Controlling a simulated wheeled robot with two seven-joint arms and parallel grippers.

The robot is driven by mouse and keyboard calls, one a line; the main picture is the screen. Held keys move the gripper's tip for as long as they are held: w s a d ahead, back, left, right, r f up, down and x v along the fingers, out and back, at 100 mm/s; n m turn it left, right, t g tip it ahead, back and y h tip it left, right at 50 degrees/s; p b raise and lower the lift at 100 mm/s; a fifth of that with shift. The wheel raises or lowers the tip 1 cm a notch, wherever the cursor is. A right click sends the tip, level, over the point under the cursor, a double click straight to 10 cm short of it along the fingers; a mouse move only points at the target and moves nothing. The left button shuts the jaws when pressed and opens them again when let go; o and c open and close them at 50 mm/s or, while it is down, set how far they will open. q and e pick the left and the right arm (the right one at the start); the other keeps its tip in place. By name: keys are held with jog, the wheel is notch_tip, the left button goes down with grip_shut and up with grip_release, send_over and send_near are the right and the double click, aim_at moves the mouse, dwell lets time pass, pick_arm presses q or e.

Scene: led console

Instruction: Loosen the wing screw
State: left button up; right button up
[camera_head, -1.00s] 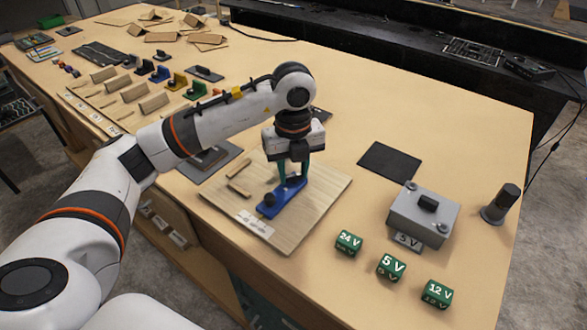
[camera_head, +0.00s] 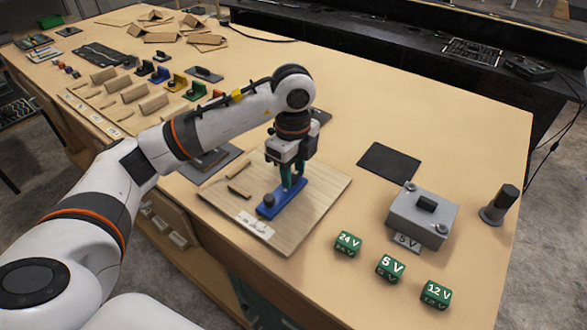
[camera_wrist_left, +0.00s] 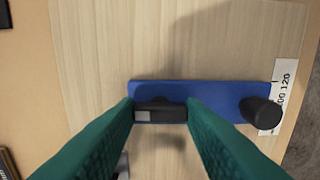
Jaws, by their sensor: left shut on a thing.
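A blue bar (camera_head: 284,207) lies on a light wooden board (camera_head: 322,195); it also shows in the left wrist view (camera_wrist_left: 215,92). A black round knob (camera_wrist_left: 262,112) stands at its right end in the wrist view. The dark wing screw (camera_wrist_left: 160,112), a short flat wing with a lighter grey end, is near the bar's other end. My left gripper (camera_head: 290,186) points down over the bar, its green fingers shut on the wing screw, one at each end of the wing. The fingers hide the screw in the head view. My right gripper is not in view.
To the right are a grey box (camera_head: 424,218), green voltage cubes (camera_head: 390,268), a black mat (camera_head: 390,163) and a dark cylinder (camera_head: 499,204).

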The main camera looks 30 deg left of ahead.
pick_arm(q)
jog(key=shift+s+f, duration=0.1)
jog(key=shift+f, duration=0.2)
jog(key=o, duration=1)
jog(key=shift+a, duration=0.1)
jog(key=shift+r, duration=0.1)
notch_tip(320, 180, up, 12)
jog(key=shift+p, duration=0.45)
